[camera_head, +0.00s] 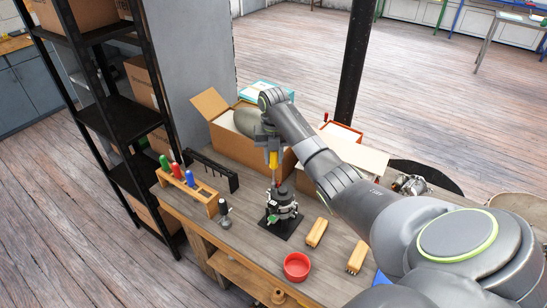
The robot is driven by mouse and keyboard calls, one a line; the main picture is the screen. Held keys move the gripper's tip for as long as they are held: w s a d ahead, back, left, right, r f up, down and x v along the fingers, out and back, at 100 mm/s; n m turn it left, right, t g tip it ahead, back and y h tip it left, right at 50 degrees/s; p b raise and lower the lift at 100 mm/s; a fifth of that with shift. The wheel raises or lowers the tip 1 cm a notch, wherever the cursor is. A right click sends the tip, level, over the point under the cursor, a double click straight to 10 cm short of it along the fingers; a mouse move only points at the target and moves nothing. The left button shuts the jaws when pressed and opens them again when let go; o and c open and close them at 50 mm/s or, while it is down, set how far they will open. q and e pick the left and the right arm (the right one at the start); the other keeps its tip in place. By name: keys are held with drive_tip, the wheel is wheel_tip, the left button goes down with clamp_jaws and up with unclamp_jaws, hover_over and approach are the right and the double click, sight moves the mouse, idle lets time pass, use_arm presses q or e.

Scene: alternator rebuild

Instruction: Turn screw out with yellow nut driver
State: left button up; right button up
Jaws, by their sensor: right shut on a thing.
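My right gripper (269,145) comes in from the right and is shut on the yellow nut driver (273,160). The driver is upright, and its thin shaft points down at the dark alternator (283,208). The shaft's tip is at or just above the alternator's top; I cannot tell whether it touches. The alternator stands on a black base plate (278,227) on the bench. The screw is too small to make out. My left gripper is not in view.
A wooden rack (205,197) with green, red and blue handled tools stands at the left. A red bowl (297,267) and two wooden-backed brushes (316,232) lie in front and right. An open cardboard box (222,135) is behind. Another metal part (410,185) lies far right.

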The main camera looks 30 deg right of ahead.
drive_tip(key=m, duration=0.6)
drive_tip(key=shift+m, duration=0.4)
drive_tip(key=m, duration=1.1)
drive_tip(key=shift+s+m, duration=0.1)
drive_tip(key=shift+m, duration=0.3)
drive_tip(key=m, duration=0.6)
drive_tip(key=shift+m, duration=0.3)
drive_tip(key=m, duration=0.6)
drive_tip(key=shift+m, duration=0.3)
drive_tip(key=m, duration=1.2)
drive_tip(key=shift+a+m, duration=0.1)
drive_tip(key=shift+m, duration=0.2)
drive_tip(key=m, duration=0.6)
